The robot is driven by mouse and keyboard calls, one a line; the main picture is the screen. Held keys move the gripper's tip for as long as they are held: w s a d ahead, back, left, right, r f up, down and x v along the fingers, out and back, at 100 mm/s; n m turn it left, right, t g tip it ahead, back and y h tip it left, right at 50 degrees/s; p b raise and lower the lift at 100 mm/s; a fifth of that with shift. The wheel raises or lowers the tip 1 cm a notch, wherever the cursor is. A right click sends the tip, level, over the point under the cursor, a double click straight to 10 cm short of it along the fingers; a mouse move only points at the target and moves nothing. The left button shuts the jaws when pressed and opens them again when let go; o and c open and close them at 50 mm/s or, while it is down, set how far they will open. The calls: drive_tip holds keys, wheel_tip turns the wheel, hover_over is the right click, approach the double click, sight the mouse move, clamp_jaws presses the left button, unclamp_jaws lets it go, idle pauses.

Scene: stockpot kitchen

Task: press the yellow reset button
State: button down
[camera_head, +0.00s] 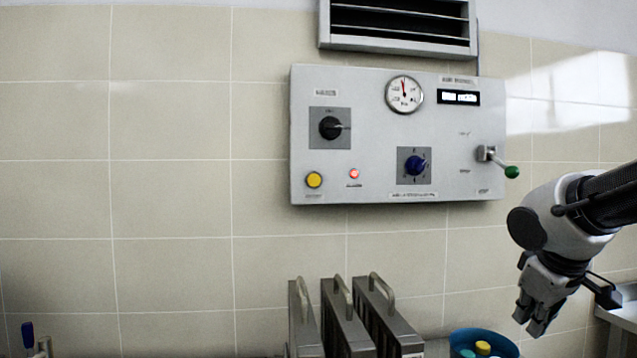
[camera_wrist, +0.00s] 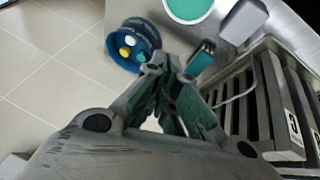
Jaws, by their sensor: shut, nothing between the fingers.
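The yellow reset button (camera_head: 314,180) is round and sits at the lower left of a grey control panel (camera_head: 270,0) on the tiled wall. A lit red lamp (camera_head: 354,174) is just right of it. My gripper (camera_head: 530,326) hangs at the lower right in the head view, below the panel and well to the right of the button, pointing down. Its fingers are shut and empty. In the wrist view the gripper (camera_wrist: 175,75) shows close up, with its fingertips together. The button is not in the wrist view.
The panel also carries a black knob (camera_head: 331,128), a blue knob (camera_head: 415,165), a gauge (camera_head: 404,94) and a green-tipped lever (camera_head: 511,171). Grey upright cases with handles (camera_head: 345,315) and a blue bucket (camera_head: 484,341) stand below. The wall left of the panel is bare.

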sight(319, 181)
drive_tip(key=w+a+r+n+t+y, duration=0.2)
drive_tip(key=w+a+r+n+t, duration=0.1)
drive_tip(key=w+a+r+n, duration=0.4)
drive_tip(key=w+a+r+n+t+y, duration=0.2)
drive_tip(key=w+a+r+n+t, duration=0.25)
drive_tip(key=w, duration=0.45)
drive_tip(key=s+a+r+n+g+y, duration=0.1)
drive_tip(key=s+a+r+n+y, duration=0.1)
drive_tip(key=a+r+n+y, duration=0.3)
drive_tip(key=s+a+r+n+g+y, duration=0.1)
drive_tip(key=s+a+r+n+y, duration=0.2)
drive_tip(key=a+r+n+y, duration=0.2)
drive_tip(key=a+n+y, duration=0.1)
drive_tip(key=a+n, duration=0.2)
drive_tip(key=a, duration=0.3)
drive_tip(key=shift+s+a+r+y, duration=0.15)
drive_tip(key=shift+s+r+y, duration=0.1)
drive_tip(key=shift+r+y, duration=0.15)
drive_tip(key=shift+n+g, duration=0.25)
drive_tip(key=x, duration=0.4)
drive_tip(key=w+x, duration=0.1)
drive_tip(key=x, duration=0.3)
drive_tip(key=d+x, duration=0.1)
drive_tip(key=x, duration=0.2)
drive_tip(key=shift+w+a, duration=0.25)
drive_tip(key=shift+w, duration=0.3)
drive_tip(key=shift+w+a, duration=0.1)
drive_tip(key=shift+w, duration=0.55)
